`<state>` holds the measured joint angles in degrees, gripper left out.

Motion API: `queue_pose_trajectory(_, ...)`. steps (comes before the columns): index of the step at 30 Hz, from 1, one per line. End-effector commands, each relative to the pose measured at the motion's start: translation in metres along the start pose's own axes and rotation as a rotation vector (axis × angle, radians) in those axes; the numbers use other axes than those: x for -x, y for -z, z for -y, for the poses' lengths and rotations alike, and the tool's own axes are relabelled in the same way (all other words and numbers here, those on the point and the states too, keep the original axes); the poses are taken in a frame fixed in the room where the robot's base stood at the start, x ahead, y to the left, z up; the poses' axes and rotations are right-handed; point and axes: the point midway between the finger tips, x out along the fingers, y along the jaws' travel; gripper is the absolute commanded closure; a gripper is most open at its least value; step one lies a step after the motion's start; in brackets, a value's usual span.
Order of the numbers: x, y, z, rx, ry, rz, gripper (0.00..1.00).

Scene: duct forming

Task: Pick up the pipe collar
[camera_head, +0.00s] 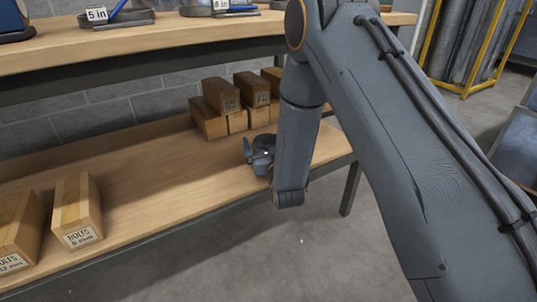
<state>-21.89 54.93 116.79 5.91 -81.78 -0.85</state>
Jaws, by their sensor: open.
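Grey rounded pieces that look like pipe collars lie on the upper shelf, cut off by the top edge. My arm hangs down in front of the lower shelf. Beside its lower link is a small dark round shape with a bluish tip, which seems to be my wrist and gripper (256,152). It is open, with nothing seen between the fingers. The link hides part of it. I see no contact with a collar.
The wooden lower shelf (150,165) is bare in its middle. Bolt boxes (78,212) stand at its left front, and several stacked cartons (220,95) at the back. The upper shelf (170,38) overhangs it. A yellow rack (462,45) stands at the upper right.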

Motion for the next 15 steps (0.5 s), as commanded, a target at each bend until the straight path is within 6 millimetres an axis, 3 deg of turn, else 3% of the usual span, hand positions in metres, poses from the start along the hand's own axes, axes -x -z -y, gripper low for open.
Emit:
queue_pose_trajectory(4,0.0002,0.0004,0.0000,0.000,0.000,0.000,0.03)
queue_pose_trajectory(12,0.0005,0.0002,0.0000,0.000,0.000,0.000,0.47)
queue_pose_trajectory(15,0.0004,0.0003,0.0000,0.000,0.000,0.000,0.48)
